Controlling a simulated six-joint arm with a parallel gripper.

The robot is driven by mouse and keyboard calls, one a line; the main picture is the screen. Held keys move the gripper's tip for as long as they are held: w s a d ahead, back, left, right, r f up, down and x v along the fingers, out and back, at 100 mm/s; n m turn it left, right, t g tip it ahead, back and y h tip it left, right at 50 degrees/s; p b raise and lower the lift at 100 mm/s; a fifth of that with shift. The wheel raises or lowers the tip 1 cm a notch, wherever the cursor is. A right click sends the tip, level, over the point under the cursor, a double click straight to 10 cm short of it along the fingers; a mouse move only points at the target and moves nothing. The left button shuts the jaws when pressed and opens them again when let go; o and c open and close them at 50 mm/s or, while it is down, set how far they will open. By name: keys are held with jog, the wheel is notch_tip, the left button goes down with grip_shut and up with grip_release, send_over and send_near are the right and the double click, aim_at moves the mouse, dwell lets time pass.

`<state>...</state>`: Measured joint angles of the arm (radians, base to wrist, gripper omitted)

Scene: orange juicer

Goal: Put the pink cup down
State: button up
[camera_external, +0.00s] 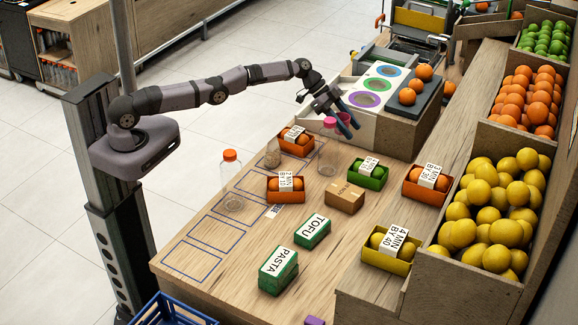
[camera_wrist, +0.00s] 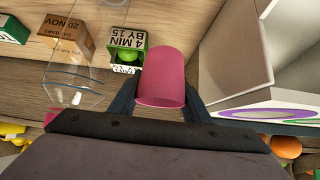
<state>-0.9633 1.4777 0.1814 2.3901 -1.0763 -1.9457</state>
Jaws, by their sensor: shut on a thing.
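The pink cup (camera_wrist: 162,75) is between the two dark fingers of my gripper (camera_wrist: 160,92) in the wrist view. The fingers close on its sides, and no other thing touches it there. In the external view my gripper (camera_external: 345,121) is above the far part of the wooden table, beside the white-topped stand. I cannot clearly make out the cup there; the gripper seems to hide it. Whether the cup touches a surface cannot be told.
A clear bottle with a pink cap (camera_external: 329,155) stands close to my gripper. The white stand with colored rings (camera_external: 349,87) is behind it. A green box of fruit (camera_external: 367,174) and a brown carton (camera_external: 344,197) stand nearby. The table's front left (camera_external: 215,258) is clear.

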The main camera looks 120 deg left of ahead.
aim_at(347, 158)
notch_tip(347, 158, down, 6)
jog(key=b, duration=0.7)
jog(key=shift+f+b, duration=0.1)
jog(key=shift+b, duration=0.25)
jog(key=shift+f+b, duration=0.9)
jog(key=shift+b, duration=0.35)
jog(key=shift+f, duration=1)
jog(key=shift+f, duration=0.2)
jog(key=o, duration=1.1)
